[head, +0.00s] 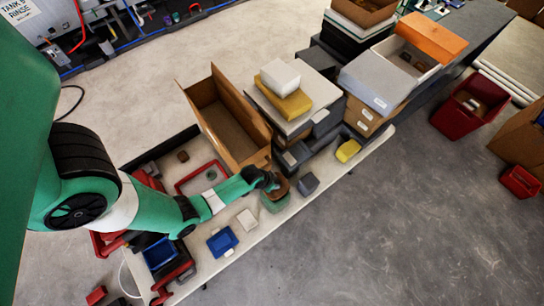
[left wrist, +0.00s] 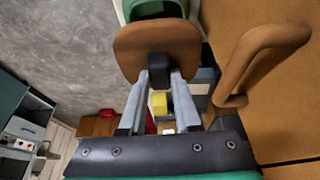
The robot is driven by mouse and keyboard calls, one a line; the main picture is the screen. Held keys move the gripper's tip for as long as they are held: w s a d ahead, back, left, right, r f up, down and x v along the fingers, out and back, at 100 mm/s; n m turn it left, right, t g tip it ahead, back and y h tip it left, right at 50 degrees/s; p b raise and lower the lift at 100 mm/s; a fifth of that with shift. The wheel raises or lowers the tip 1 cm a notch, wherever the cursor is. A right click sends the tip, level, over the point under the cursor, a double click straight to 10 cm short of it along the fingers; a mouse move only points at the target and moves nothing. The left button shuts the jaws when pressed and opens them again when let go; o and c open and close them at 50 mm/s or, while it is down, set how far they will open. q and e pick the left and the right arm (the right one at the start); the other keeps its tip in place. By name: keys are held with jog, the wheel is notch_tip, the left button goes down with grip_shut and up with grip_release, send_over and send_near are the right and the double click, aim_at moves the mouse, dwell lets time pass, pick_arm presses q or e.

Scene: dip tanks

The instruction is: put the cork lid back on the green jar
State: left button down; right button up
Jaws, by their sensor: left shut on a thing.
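The green jar (head: 272,204) stands near the front edge of the pale bench in the head view, and part of it shows at the top of the left wrist view (left wrist: 133,9). The brown cork lid (left wrist: 150,38) has a dark knob. My left gripper (left wrist: 159,77) is shut on that knob. In the head view the cork lid (head: 282,187) is beside my left gripper (head: 268,181), over or against the jar's upper side. I cannot tell whether lid and jar touch. The gripper hides part of the lid. My right gripper is not in view.
A tall open brown box (head: 232,125) stands close behind the gripper. In the wrist view a brown handle (left wrist: 237,60) is close on the right.

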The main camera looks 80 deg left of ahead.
pick_arm(q)
jog(key=shift+w+f, duration=0.2)
jog(key=shift+w, duration=0.05)
notch_tip(320, 180, down, 4)
jog(key=b, duration=0.4)
jog(key=shift+f+b, duration=0.15)
jog(key=shift+b, duration=0.25)
jog(key=shift+f+b, duration=0.7)
jog(key=shift+f, duration=0.15)
jog(key=shift+f, duration=0.15)
dwell(0.3)
dwell(0.8)
jog(key=shift+c, duration=0.3)
grip_release()
